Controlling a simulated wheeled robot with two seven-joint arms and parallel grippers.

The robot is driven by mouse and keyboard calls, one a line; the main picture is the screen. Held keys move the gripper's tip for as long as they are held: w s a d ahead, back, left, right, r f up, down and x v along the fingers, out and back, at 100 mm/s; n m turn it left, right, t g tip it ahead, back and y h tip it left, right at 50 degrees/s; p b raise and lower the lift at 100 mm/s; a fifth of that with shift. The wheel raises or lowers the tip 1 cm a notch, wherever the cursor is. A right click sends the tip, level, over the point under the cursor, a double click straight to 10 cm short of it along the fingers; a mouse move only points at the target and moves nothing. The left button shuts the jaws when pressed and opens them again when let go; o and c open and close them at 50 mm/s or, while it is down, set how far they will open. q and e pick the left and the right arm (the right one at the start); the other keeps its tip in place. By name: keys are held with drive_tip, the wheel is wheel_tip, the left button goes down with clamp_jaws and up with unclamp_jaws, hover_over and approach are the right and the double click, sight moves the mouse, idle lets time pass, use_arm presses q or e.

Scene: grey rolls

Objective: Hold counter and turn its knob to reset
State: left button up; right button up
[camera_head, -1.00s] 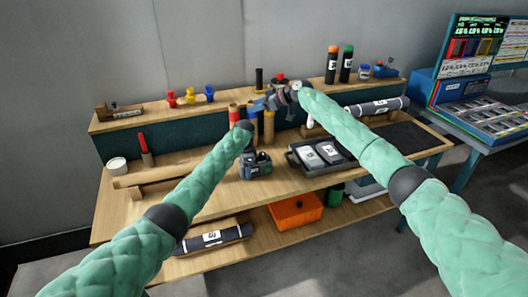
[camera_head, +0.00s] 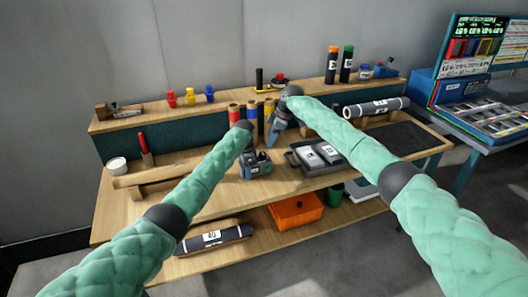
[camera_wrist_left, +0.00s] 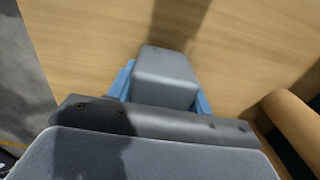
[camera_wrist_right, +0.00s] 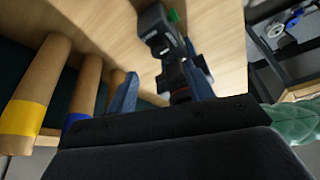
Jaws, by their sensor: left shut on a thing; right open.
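The counter (camera_head: 258,168) is a small dark, boxy device above the middle of the workbench. My left gripper (camera_head: 247,150) is shut on it. In the left wrist view, a smooth grey face of the counter (camera_wrist_left: 165,80) sits between the blue fingers. In the right wrist view, the counter (camera_wrist_right: 154,28) appears as a black box with a small green part. My right gripper (camera_head: 274,136) is open and empty, pointing down just above and right of the counter. I cannot make out the knob clearly, or whether the counter touches the bench.
Upright rolls with red, blue and yellow bands (camera_head: 253,112) stand close behind both grippers. A dark tray (camera_head: 296,160) with pale packs lies to the right.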

sight(263, 153)
drive_tip(key=x, duration=0.7)
drive_tip(key=shift+a+f, duration=0.2)
drive_tip(key=shift+f, duration=0.15)
drive_tip(key=shift+c, duration=0.4)
drive_tip(key=shift+w, duration=0.1)
drive_tip(key=c, duration=0.9)
